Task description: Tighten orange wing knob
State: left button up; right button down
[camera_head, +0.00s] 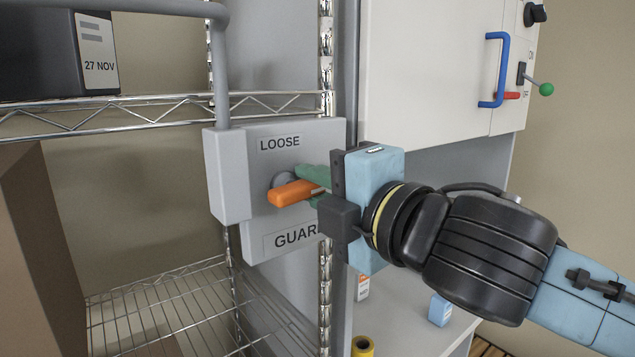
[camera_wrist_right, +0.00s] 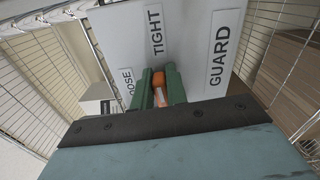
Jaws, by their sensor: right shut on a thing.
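The orange wing knob (camera_head: 290,194) sits on a grey hub on the front of a light grey panel (camera_head: 268,215). In the head view its wing lies nearly level. My right gripper (camera_head: 316,184) reaches in from the right, its green fingers on either side of the wing. In the right wrist view the knob (camera_wrist_right: 160,88) is held between the two fingers, shut on it. A LOOSE label (camera_head: 280,143) is above the knob and a GUARD label (camera_head: 292,237) below. A TIGHT label (camera_wrist_right: 154,30) shows only in the wrist view. My left gripper is not in view.
A wire rack (camera_head: 160,303) surrounds the panel, with a chrome post (camera_head: 325,272) close by my right gripper. A dark box (camera_head: 55,55) dated 27 NOV stands on the upper shelf. A white cabinet with a blue handle (camera_head: 502,70) is at the upper right.

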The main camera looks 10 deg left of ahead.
jog(key=shift+s+a+f+m, duration=0.2)
jog(key=shift+s+f+m, duration=0.15)
jog(key=shift+m, duration=0.15)
jog(key=c, duration=1.5)
grip_release()
jog(key=shift+c, duration=0.2)
jog(key=shift+o, duration=0.7)
jog(key=shift+a+r, duration=0.15)
jog(key=shift+d, duration=0.4)
jog(key=b+v, duration=0.5)
jog(key=v, duration=0.8)
jog(key=shift+s+a+b, duration=0.15)
jog(key=shift+a+b, duration=0.05)
jog(key=shift+b, duration=0.15)
